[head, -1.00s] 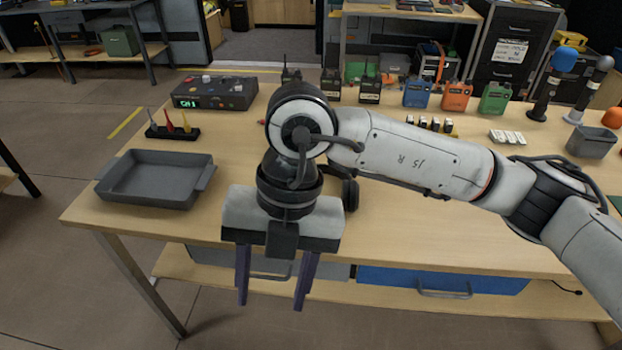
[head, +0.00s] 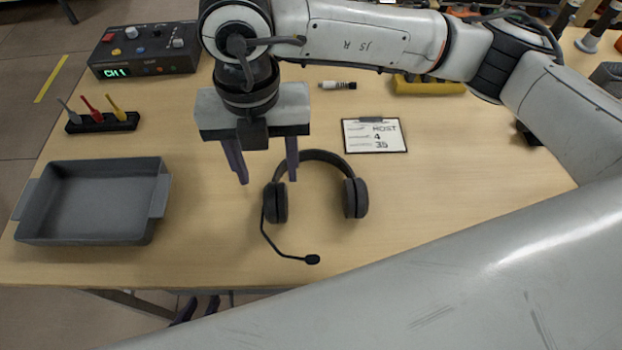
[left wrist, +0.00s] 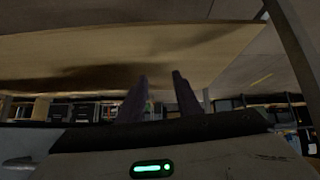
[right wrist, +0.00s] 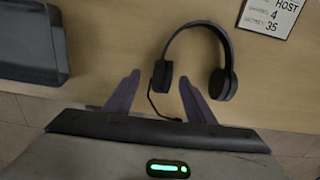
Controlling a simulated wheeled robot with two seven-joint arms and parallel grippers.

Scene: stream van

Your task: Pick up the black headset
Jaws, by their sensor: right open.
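The black headset (head: 318,156) lies on the wooden table, headband toward the back, ear cups toward the front, its microphone boom curving forward. My right gripper (head: 267,180) is open and empty above the headset's left side; one finger hides part of the headband. In the right wrist view the headset (right wrist: 226,85) lies beyond the open right gripper (right wrist: 160,76), and its left ear cup shows between the fingertips. My left gripper (head: 198,308) is low, beyond the table's front edge and partly hidden by my arm. The left wrist view shows its fingers (left wrist: 160,76) apart and empty, below the tabletop.
A grey tray (head: 160,205) stands left of the headset. Behind it are a small rack (head: 103,123) with coloured pieces and a control box (head: 145,48). A clipboard (head: 374,136) lies right behind the headset. A yellow item (head: 428,86) is farther back.

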